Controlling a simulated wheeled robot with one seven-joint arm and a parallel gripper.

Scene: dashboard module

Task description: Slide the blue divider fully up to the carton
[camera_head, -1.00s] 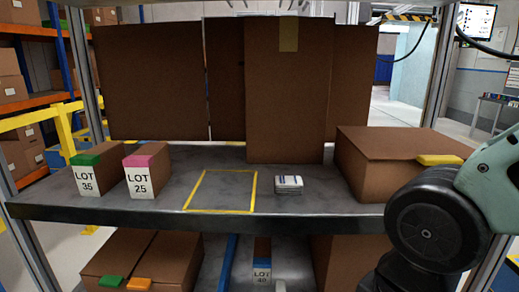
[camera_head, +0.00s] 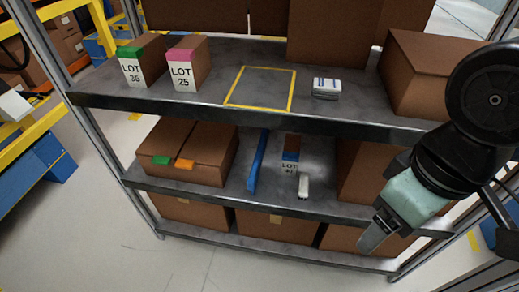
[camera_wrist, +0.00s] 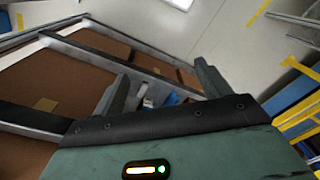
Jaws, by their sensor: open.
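The blue divider (camera_head: 257,160) is a long narrow bar on the middle shelf, running from back to front. Two brown cartons with green and orange tabs (camera_head: 190,150) stand to its left, with a small gap between. A narrow carton with a blue band and a LOT label (camera_head: 290,150) stands to its right, also apart from it. My gripper (camera_head: 372,242) is at the lower right, in front of the shelf and away from the divider. In the wrist view my gripper (camera_wrist: 163,82) is open, with nothing between its fingers; a small blue patch beyond cannot be identified surely.
A small white item (camera_head: 303,186) lies near the middle shelf's front edge (camera_head: 225,197). A big brown box (camera_head: 360,170) stands right of it. The upper shelf (camera_head: 215,95) overhangs and holds LOT 35, LOT 25, a white pack and a yellow outline.

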